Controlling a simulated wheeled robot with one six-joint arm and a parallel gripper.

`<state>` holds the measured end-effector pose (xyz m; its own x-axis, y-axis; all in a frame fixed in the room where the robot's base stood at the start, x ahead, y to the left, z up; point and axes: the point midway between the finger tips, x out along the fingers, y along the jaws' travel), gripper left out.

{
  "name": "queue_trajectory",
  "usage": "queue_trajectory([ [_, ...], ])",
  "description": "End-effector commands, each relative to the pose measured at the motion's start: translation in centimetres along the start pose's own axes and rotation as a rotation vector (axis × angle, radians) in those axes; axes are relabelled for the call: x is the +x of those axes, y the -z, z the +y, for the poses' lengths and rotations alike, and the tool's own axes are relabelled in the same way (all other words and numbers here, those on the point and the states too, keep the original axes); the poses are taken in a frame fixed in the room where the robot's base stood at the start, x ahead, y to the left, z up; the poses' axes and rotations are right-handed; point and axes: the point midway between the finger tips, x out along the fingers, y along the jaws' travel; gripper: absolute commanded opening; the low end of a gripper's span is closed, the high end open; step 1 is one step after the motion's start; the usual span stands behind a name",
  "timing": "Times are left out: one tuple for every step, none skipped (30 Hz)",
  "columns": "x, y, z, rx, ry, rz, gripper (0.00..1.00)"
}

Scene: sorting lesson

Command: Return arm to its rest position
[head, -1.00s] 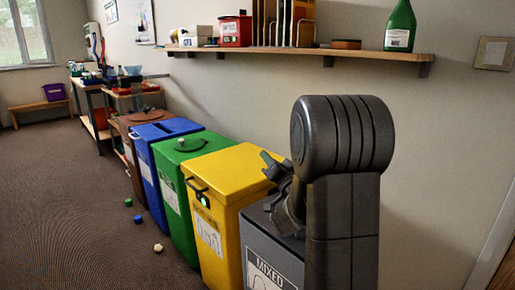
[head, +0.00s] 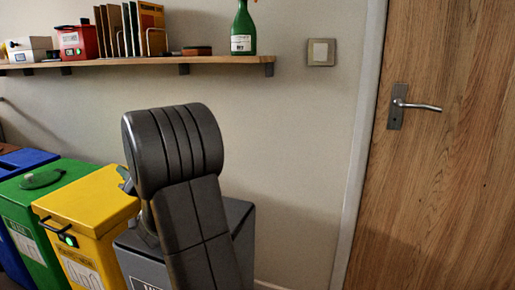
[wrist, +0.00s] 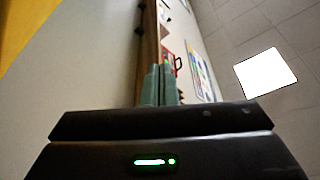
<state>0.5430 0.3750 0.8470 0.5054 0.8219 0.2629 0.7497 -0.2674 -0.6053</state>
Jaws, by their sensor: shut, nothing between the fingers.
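My gripper (wrist: 160,86) shows in the wrist view as two grey-green fingers side by side, shut with nothing between them. In the head view my dark grey arm stands upright in the middle, in front of the bins. Only a small greenish part of my gripper shows past the arm's left side, over the right edge of the yellow bin (head: 92,202); the rest is hidden behind the arm.
A grey bin (head: 238,215) stands behind my arm, with green (head: 45,210) and blue (head: 22,160) bins to the left. A wall shelf (head: 130,63) holds a green bottle (head: 243,30). A wooden door (head: 440,180) is at right. A ceiling light (wrist: 265,74) shows in the wrist view.

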Motion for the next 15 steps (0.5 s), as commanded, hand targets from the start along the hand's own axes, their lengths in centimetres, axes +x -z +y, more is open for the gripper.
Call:
queue_trajectory([
  [1.1, -0.2, -0.2, 0.000, 0.004, 0.000, 0.00],
  [1.6, -0.3, -0.3, 0.000, 0.004, 0.000, 0.00],
  [2.4, -0.3, -0.5, 0.000, 0.004, 0.000, 0.00],
  [3.0, -0.4, -0.6, -0.001, 0.004, 0.000, 0.00],
  [3.5, -0.4, -0.7, 0.000, 0.004, 0.000, 0.00],
  [4.2, -0.5, -0.8, 0.000, 0.003, 0.000, 0.00],
  [4.2, -1.1, -0.2, 0.001, 0.001, -0.001, 0.00],
  [4.4, -1.4, 0.1, 0.001, 0.001, -0.001, 0.00],
  [4.3, -1.7, 0.5, 0.002, 0.000, -0.002, 0.00],
  [4.0, -1.9, 0.8, 0.002, 0.000, -0.003, 0.00],
  [3.9, -2.1, 1.0, 0.002, 0.000, -0.004, 0.00],
  [3.7, -2.3, 1.3, 0.002, 0.002, -0.004, 0.00],
  [3.6, -2.4, 1.4, 0.002, 0.003, -0.004, 0.00],
  [3.5, -2.5, 1.6, 0.002, 0.004, -0.004, 0.00],
  [3.4, -2.7, 1.7, 0.002, 0.004, -0.004, 0.00],
])
